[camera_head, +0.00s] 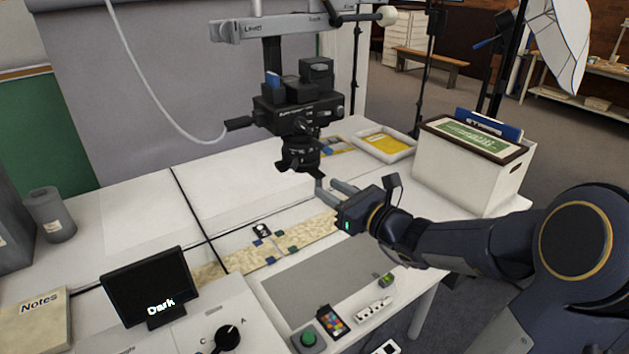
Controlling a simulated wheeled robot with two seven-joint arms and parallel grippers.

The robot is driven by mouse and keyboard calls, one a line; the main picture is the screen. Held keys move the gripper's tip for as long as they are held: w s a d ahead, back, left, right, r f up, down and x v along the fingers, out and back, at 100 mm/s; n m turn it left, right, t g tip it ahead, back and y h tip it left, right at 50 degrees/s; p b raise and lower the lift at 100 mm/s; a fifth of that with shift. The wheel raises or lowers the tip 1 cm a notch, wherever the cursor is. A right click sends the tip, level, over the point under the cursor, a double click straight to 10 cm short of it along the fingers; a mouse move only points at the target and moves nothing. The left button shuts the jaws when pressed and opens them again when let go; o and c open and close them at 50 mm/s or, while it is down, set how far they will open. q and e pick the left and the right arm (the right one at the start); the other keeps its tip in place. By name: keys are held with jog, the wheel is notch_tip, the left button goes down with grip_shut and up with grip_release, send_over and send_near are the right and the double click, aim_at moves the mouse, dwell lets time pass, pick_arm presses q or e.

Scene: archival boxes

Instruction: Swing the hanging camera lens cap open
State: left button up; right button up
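A black camera (298,108) hangs lens-down from a grey stand over the white table. Its lens (297,152) points at the tabletop. A dark flap-like piece (300,167) shows at the lens's lower end; it looks like the cap, but its exact position is hard to tell. My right gripper (331,183) comes in from the right, just below and right of the lens. Its two grey fingers are apart, with nothing visible between them. I cannot tell whether a finger touches the cap. My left gripper is not in view.
A screen reading "Dark" (150,284) stands at front left beside a panel with a black knob (228,337). A white box (462,170) and tray (396,150) stand at right. A white cable (150,82) hangs left.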

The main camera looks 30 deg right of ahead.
aim_at(321, 184)
jog(key=shift+p+x, duration=0.3)
jog(key=shift+x, duration=1.9)
grip_shut()
